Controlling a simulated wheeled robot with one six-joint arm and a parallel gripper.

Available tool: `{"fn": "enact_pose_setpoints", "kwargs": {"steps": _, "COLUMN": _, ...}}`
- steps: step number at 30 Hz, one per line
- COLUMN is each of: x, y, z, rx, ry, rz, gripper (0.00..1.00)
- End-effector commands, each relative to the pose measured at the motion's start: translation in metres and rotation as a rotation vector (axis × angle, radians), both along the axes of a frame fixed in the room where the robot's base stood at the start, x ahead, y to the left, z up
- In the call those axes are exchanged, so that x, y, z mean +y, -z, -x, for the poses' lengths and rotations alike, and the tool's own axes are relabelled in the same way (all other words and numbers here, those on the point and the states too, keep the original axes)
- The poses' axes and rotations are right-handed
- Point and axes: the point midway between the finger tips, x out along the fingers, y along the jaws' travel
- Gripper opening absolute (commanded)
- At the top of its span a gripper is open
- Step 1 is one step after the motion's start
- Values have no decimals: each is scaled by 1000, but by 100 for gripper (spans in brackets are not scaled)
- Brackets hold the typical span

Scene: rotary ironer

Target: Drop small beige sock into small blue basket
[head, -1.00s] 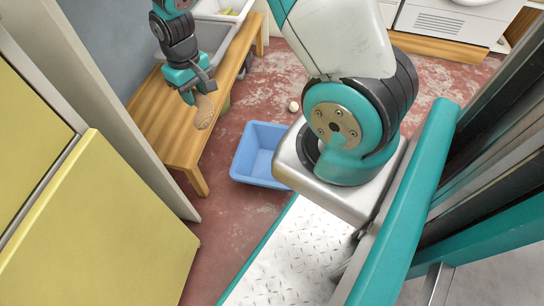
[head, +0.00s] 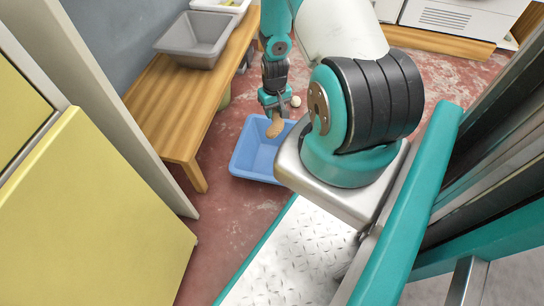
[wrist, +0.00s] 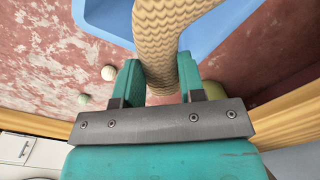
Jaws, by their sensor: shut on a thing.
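The small beige sock (head: 275,125) hangs from my gripper (head: 274,108) in the head view, over the far part of the small blue basket (head: 249,160) as seen from there. The basket stands on the red floor and its visible inside is empty. In the wrist view the knitted sock (wrist: 165,35) is pinched between the two teal fingers of my gripper (wrist: 160,85). The blue basket (wrist: 105,20) shows behind the sock at the top of that view. How high the sock is above the basket is hard to tell.
A wooden bench (head: 175,125) stands left of the basket, with a grey tub (head: 196,38) on it. A pale ball (head: 295,101) lies on the floor past the basket; a greenish ball (wrist: 84,99) lies near it in the wrist view. A yellow panel (head: 95,220) is at left.

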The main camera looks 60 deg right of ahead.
Motion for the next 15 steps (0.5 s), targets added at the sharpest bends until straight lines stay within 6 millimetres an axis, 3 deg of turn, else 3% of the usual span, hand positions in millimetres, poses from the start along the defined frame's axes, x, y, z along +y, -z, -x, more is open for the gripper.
{"fn": "enact_pose_setpoints", "kwargs": {"steps": 15, "x": 1, "y": 56, "z": 0, "rx": 0, "ry": -1, "rz": 0, "gripper": 15}}
